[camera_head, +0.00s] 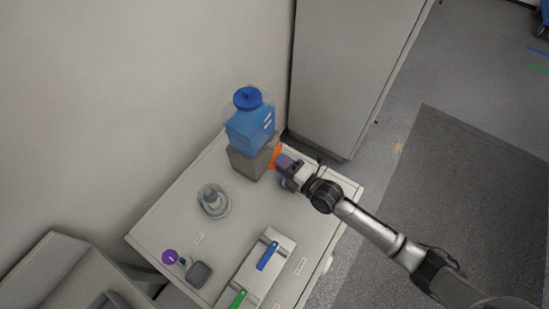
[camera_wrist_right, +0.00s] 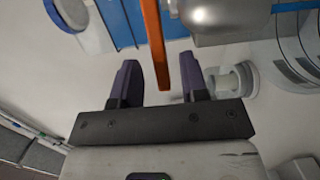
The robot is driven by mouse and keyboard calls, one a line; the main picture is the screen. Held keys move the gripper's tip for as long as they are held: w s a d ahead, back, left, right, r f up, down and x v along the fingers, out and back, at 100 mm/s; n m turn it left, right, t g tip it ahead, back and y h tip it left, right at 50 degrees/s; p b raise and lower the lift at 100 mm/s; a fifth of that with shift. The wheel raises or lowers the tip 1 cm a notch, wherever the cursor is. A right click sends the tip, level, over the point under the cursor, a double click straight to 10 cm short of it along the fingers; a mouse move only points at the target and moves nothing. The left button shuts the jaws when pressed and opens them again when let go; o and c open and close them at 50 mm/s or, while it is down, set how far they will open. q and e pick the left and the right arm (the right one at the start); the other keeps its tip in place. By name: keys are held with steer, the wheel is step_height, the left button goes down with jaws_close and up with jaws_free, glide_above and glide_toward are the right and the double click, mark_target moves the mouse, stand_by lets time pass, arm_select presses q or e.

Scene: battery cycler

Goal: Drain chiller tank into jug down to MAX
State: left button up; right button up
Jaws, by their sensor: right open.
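The chiller tank (camera_head: 250,130) is a translucent blue container with a dark blue cap, standing on a grey block (camera_head: 247,163) at the back of the table. An orange lever (camera_head: 276,156) is at its right side. My right gripper (camera_head: 283,161) is at this lever. In the right wrist view the orange lever (camera_wrist_right: 155,45) reaches down between the open, purple-grey fingers (camera_wrist_right: 160,82), with gaps on both sides. A pale, rounded clear-grey vessel (camera_head: 212,201), perhaps the jug, stands on the table left of the gripper. Level marks are too small to read. My left gripper is out of view.
A white tray (camera_head: 283,244) with a blue-handled and a green-handled tool lies at the table front. A purple round item (camera_head: 170,257) and a dark grey square item (camera_head: 199,273) lie front left. A tall cabinet (camera_head: 345,70) stands behind. The table middle is clear.

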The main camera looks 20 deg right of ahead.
steer(key=shift+x, duration=1.5)
jaws_close()
